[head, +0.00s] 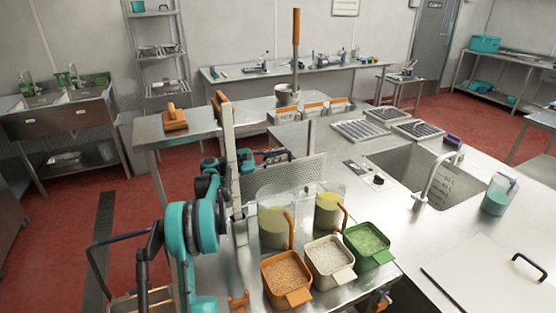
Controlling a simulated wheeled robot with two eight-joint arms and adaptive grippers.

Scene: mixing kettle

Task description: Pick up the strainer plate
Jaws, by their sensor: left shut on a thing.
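The strainer plate (292,180) is a grey perforated sheet standing near upright behind the clear containers, at the middle of the head view. My left gripper (254,162) is at its upper left part and shut on it. The teal and black left arm reaches up to it from the bottom left. A pale upright post hides part of the gripper, and the containers hide the plate's lower edge. I cannot tell whether the plate touches anything below. My right gripper does not show.
Clear containers of yellowish contents (275,225) (328,212) stand just in front of the plate. Orange (286,278), white (329,262) and green (368,244) bins stand nearer. A sink (405,165) with a tap (435,180) is to the right. Bare counter (385,215) lies between.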

